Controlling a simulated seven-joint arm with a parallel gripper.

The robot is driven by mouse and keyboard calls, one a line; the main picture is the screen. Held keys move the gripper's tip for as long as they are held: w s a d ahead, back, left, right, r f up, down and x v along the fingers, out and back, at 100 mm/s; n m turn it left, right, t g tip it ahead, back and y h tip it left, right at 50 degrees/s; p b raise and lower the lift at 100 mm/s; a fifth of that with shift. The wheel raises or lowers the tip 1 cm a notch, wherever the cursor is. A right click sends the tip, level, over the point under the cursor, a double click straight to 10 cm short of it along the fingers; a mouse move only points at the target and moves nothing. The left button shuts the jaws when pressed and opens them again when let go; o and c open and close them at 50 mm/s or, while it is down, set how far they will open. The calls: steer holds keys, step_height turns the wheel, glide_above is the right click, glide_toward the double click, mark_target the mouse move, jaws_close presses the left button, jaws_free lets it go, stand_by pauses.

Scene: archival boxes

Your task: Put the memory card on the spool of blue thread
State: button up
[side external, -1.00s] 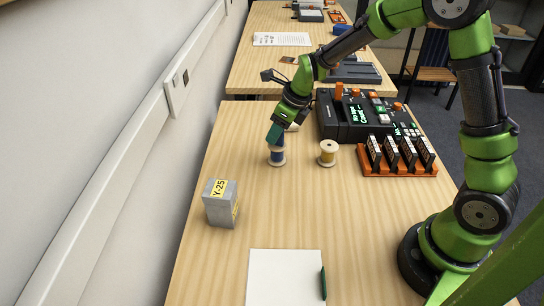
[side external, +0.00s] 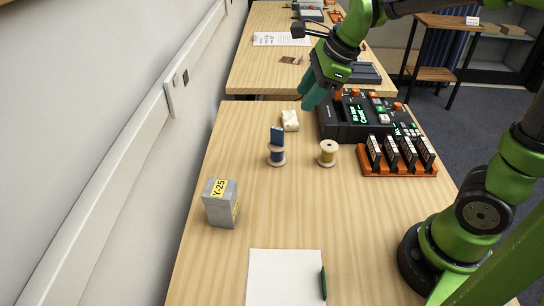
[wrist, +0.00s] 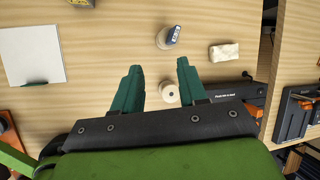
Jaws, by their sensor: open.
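The blue memory card (side external: 277,135) stands upright on top of the spool of blue thread (side external: 277,155), which is upright on the table. In the wrist view the card (wrist: 174,33) shows over the blue-thread spool (wrist: 164,42) near the top. My gripper (side external: 309,104) is open and empty. It hangs above the table, up and to the right of the card and clear of it. In the wrist view its two teal fingers (wrist: 159,65) are spread apart with nothing between them.
A spool of yellow thread (side external: 328,153) stands right of the blue one. A crumpled pale pouch (side external: 290,121) lies behind. A black console (side external: 350,118) and an orange rack (side external: 398,157) are at right. A grey Y-25 box (side external: 221,203) and white paper (side external: 285,277) are nearer.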

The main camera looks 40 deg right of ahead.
steer(key=s+a+r+n+t, duration=0.2)
steer(key=s+n, duration=1.2)
steer(key=n, duration=0.7)
steer(key=shift+s+a, duration=0.2)
steer(key=shift+a, duration=0.05)
